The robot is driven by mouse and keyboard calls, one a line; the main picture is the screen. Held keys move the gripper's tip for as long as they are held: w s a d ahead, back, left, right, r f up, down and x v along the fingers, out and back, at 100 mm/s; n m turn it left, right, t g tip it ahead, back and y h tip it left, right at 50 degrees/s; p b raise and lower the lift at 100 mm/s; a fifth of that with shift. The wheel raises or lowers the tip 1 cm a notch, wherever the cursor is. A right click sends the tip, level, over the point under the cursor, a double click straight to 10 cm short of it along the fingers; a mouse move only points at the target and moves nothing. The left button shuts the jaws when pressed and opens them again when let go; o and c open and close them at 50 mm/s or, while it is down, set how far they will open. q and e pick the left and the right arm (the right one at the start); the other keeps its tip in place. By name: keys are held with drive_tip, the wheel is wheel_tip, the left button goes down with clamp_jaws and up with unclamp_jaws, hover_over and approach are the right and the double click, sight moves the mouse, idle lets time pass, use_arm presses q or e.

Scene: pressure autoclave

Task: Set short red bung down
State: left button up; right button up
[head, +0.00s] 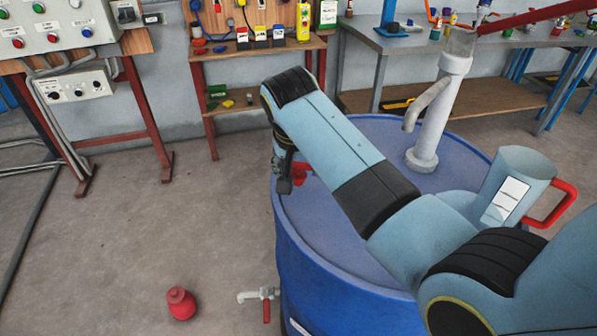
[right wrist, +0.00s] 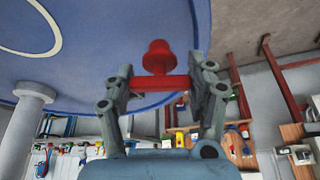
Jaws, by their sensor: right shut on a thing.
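My right gripper (head: 285,184) hangs over the left rim area of the blue drum (head: 335,262) in the head view. In the right wrist view it (right wrist: 160,88) is shut on the short red bung (right wrist: 158,57), with the red bar of the bung between the two fingers and its round, stepped part showing beyond them. In the head view only a small part of the bung (head: 301,173) shows beside the fingers. The drum's blue top (right wrist: 95,75) fills much of the wrist view behind the bung. I cannot tell whether the bung touches it. My left gripper is not in view.
A grey pump (head: 427,135) stands on the drum's top. A tap (head: 258,295) juts from the drum's lower left side. A red rounded object (head: 181,303) sits on the floor. Benches (head: 255,47) line the wall. The drum top left of the pump is partly hidden by my arm.

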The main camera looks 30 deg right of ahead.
wheel_tip(320, 180, down, 2)
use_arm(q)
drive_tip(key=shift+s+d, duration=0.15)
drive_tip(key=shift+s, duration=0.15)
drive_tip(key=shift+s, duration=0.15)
use_arm(e)
drive_tip(key=shift+f, duration=0.15)
drive_tip(key=o, duration=1.2)
drive_tip(key=shift+c, duration=0.2)
